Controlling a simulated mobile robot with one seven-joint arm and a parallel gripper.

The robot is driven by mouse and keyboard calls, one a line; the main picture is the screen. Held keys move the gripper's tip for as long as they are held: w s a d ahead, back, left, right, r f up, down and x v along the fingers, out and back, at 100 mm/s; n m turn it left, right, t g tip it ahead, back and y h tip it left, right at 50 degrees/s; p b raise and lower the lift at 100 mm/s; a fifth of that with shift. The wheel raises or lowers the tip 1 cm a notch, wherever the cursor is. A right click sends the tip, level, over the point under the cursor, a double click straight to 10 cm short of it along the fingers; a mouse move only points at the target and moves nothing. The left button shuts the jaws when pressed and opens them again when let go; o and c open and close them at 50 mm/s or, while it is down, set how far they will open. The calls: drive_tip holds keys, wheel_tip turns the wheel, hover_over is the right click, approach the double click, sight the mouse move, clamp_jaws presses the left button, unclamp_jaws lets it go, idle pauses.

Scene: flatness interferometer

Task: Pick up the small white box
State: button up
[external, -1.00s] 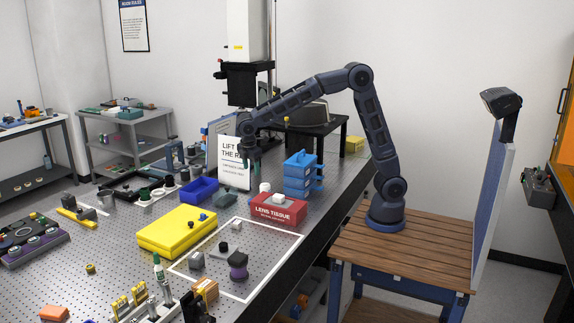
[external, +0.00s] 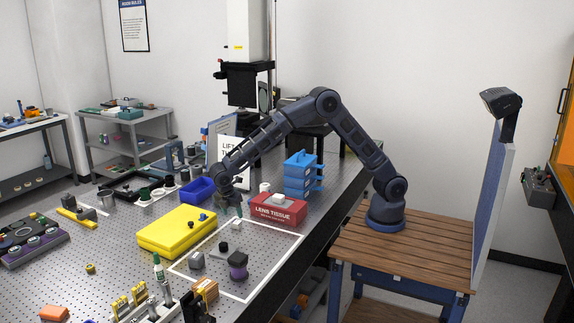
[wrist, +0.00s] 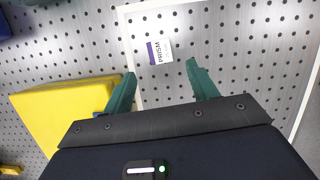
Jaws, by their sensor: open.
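The small white box (wrist: 164,50) with a purple end and the word PRISM lies on the perforated table, inside a white outlined square. In the wrist view it is just beyond my gripper (wrist: 161,68), roughly centred between the two green fingertips. My gripper is open and empty, with the fingers spread wider than the box. In the external view a small white item that looks like this box (external: 237,222) lies beside the lowered gripper (external: 231,212), partly hidden by it. I cannot tell the exact height of the fingertips.
A yellow case (external: 165,237) lies left of the gripper, with a blue bin (external: 199,189) behind it. A red lens tissue box (external: 266,212) and blue drawers (external: 297,184) stand to the right.

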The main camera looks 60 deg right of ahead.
sight(236, 222)
drive_tip(key=shift+d+x, duration=0.1)
drive_tip(key=shift+x, duration=1.55)
drive_tip(key=shift+d+x, duration=0.15)
drive_tip(key=shift+x, duration=1.5)
drive_tip(key=shift+r, duration=0.1)
drive_tip(key=c, duration=1.1)
drive_tip(key=shift+o, duration=0.2)
